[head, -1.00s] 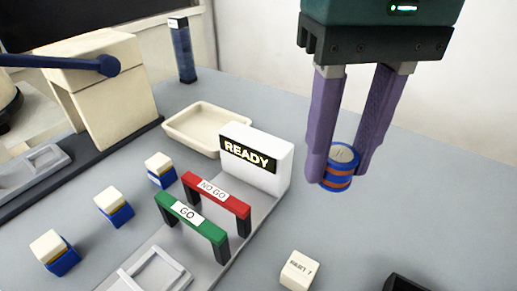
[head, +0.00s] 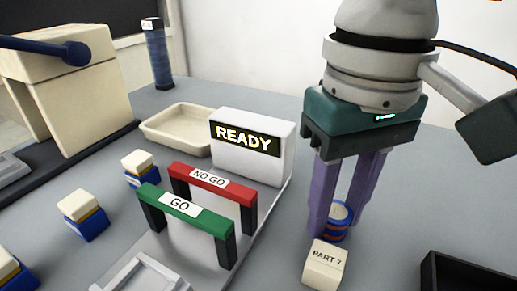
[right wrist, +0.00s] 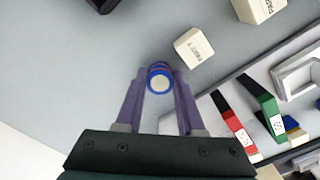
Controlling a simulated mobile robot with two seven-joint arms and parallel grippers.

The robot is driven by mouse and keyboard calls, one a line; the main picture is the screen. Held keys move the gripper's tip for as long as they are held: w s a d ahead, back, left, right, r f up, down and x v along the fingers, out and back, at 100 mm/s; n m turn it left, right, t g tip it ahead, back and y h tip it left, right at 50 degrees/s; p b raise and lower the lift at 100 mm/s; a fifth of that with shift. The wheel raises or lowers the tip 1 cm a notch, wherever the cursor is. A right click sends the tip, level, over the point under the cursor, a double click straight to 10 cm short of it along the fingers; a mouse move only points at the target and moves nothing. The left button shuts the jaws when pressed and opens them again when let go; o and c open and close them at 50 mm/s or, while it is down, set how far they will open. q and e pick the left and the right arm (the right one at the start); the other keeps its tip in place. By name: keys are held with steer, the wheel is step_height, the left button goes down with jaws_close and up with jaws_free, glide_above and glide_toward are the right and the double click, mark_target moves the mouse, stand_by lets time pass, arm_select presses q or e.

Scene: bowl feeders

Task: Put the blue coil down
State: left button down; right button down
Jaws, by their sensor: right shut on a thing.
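The blue coil (head: 338,218) is a small blue cylinder with orange bands and a pale top. My right gripper (head: 335,222) points down with its purple fingers closed on the coil's sides. The coil is low, at or just above the grey table; I cannot tell whether it touches. In the right wrist view the coil (right wrist: 160,80) sits between the fingertips of the right gripper (right wrist: 160,84), with its round end showing. My left gripper is not in view.
A cream block marked "PART ?" (head: 326,264) stands close in front of the coil. The white READY box (head: 252,158) and the green GO gate (head: 186,212) and red NO GO gate (head: 212,182) are to the left. A black bin (head: 465,272) is at front right.

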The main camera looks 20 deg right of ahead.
steer(key=shift+f, duration=0.2)
steer(key=c, duration=0.5)
jaws_free()
steer(key=shift+r, duration=0.15)
